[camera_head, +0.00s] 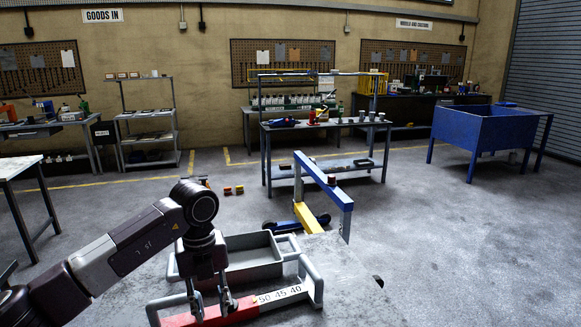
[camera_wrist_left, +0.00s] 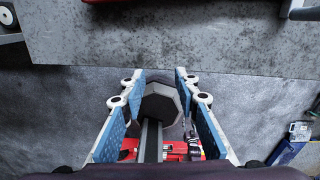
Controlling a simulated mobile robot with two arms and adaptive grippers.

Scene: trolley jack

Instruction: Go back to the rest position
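My left gripper (camera_head: 211,303) hangs from the arm that comes in from the left, pointing down by a red and white bar (camera_head: 277,297) marked "50 45 40". In the left wrist view my left gripper (camera_wrist_left: 161,112) has its two blue-padded fingers spread apart. A dark octagonal knob (camera_wrist_left: 161,104) on a grey bar (camera_wrist_left: 151,141) shows between them. I cannot tell how far below the fingers it is, but it does not look clamped. Red parts (camera_wrist_left: 180,150) show behind the fingers. My right gripper is not in view.
A grey tray (camera_head: 254,272) lies just behind the gripper on a grey worktop (camera_head: 345,285). A blue and yellow frame (camera_head: 323,183) stands beyond it. Farther off are a workbench (camera_head: 325,126) and a blue bin (camera_head: 490,127). Open floor (camera_head: 450,240) lies to the right.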

